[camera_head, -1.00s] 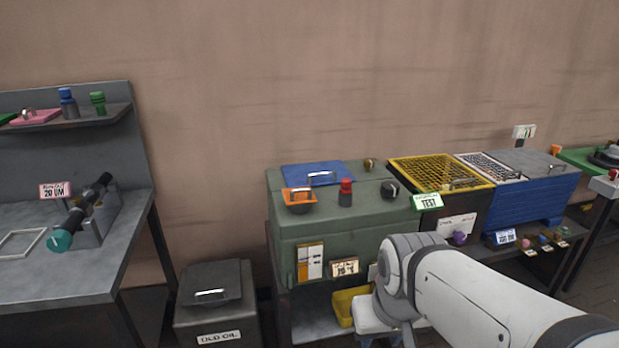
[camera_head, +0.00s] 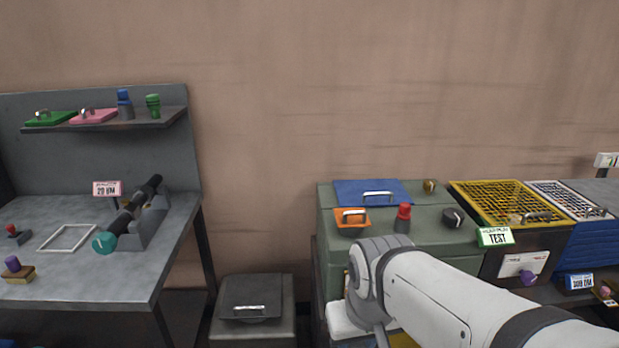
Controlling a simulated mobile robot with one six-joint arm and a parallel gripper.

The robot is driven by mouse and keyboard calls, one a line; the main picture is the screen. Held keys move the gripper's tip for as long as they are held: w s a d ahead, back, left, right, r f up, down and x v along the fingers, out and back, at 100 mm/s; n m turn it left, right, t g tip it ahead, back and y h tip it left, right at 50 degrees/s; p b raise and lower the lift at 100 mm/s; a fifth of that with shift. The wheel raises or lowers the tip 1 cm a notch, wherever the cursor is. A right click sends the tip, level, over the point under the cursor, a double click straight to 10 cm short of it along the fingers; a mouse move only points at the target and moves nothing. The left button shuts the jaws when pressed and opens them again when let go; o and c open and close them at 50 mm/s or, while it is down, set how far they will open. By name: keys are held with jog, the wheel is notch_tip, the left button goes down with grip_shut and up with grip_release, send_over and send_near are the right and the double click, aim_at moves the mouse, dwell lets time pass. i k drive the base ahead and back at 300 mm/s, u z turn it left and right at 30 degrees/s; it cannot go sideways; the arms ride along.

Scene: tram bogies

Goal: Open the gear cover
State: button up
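A green gear case (camera_head: 440,240) stands on a bench right of centre. On its top lies a flat blue cover (camera_head: 350,190) with a metal bar handle (camera_head: 379,195), and it sits flush and closed. In front of it is a smaller orange cover (camera_head: 352,228) with its own handle. No readable label tells which one is the gear cover. My white arm reaches in from the lower right, in front of the case. Its fingers do not show in the view, and nothing of mine touches either cover.
A red knob (camera_head: 403,217), a black knob (camera_head: 453,217) and a brass plug (camera_head: 430,186) stand on the case. A yellow mesh box (camera_head: 505,205) adjoins it right. A dark lidded bin (camera_head: 255,300) stands left. A grey workbench (camera_head: 130,275) with a shelf is farther left.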

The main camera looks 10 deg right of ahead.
aim_at(372, 187)
jog(key=z, duration=0.05)
jog(key=i, duration=1.15)
jog(key=z, duration=0.8)
